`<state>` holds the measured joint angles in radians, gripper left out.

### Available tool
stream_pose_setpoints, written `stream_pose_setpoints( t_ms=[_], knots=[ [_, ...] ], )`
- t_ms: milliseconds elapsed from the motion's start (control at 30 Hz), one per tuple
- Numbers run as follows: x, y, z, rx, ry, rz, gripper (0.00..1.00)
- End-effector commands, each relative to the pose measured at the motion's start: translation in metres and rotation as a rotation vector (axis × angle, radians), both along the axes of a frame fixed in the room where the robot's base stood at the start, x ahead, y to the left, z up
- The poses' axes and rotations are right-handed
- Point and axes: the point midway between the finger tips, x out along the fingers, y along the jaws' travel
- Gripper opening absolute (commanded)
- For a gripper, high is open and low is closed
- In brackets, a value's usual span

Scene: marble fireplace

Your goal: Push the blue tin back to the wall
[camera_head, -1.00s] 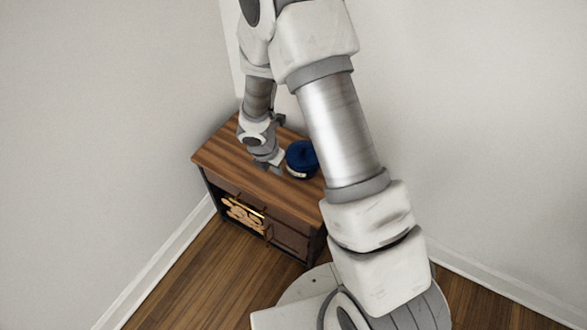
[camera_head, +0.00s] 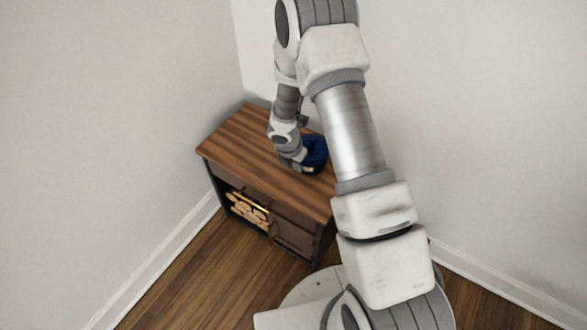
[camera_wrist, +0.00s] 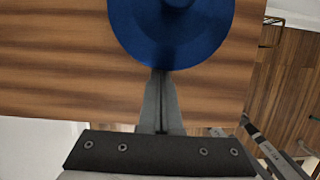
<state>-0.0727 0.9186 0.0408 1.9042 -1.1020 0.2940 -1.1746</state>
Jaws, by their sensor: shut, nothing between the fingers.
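The blue tin (camera_head: 318,150) is round with a knobbed lid and stands on the wooden cabinet top (camera_head: 238,138), toward its right side. In the wrist view the tin (camera_wrist: 172,40) fills the upper middle, its near rim at my fingertips. My gripper (camera_head: 303,167) is low over the top, just left of the tin and partly covering it. In the wrist view my gripper (camera_wrist: 160,78) has its fingers together and empty, tips at the tin's edge. I cannot tell for sure whether they touch it.
The cabinet stands in the room corner, with a pale wall (camera_head: 480,120) on the right and another (camera_head: 110,120) on the left. Its front holds stacked logs (camera_head: 248,210) and drawers. The left part of the top is bare. Wooden floor (camera_head: 190,270) lies in front.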

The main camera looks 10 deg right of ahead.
Motion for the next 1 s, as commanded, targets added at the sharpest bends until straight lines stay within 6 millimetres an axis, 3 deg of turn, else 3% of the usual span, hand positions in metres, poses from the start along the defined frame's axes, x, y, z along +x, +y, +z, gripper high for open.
stream_pose_setpoints(
  t_ms=[367, 800, 1000],
  knots=[
    [0.002, -0.001, 0.001, 0.000, 0.000, -0.002, 0.00],
    [0.040, -0.042, 0.003, 0.002, 0.000, -0.005, 0.00],
    [0.044, -0.047, 0.000, 0.001, -0.001, -0.001, 0.00]
  ],
)
